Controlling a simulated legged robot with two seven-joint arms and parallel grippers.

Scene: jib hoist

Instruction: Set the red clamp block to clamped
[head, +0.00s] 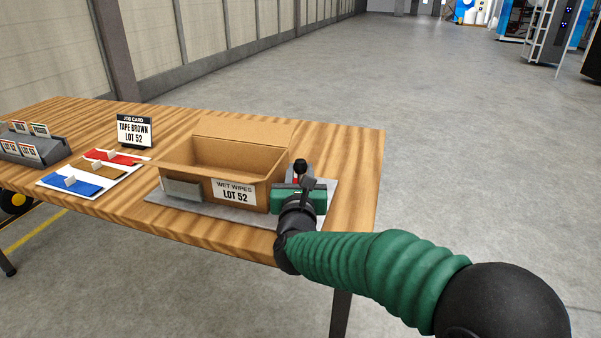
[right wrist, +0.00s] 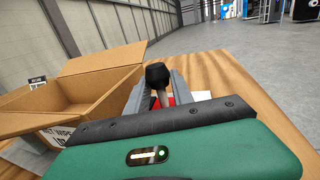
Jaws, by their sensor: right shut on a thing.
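The red clamp block (right wrist: 172,101) sits at the right end of the grey plate, beside the cardboard box. Its lever carries a black knob, which shows in the head view (head: 300,165) and in the right wrist view (right wrist: 157,74). The lever stands roughly upright. My right gripper (right wrist: 159,96) has its two grey fingers on either side of the lever shaft, below the knob, and is shut on it. Its green palm hides most of the block, so I cannot tell the clamp's state. My left gripper is not in view.
The open cardboard box (head: 233,192) labelled WET WIPES LOT 52 stands on the grey plate (head: 190,212). Left are red, brown and blue cards (head: 75,185), a job card (head: 134,131) and a grey card rack (head: 30,148). The wooden table's (head: 355,180) right edge is clear.

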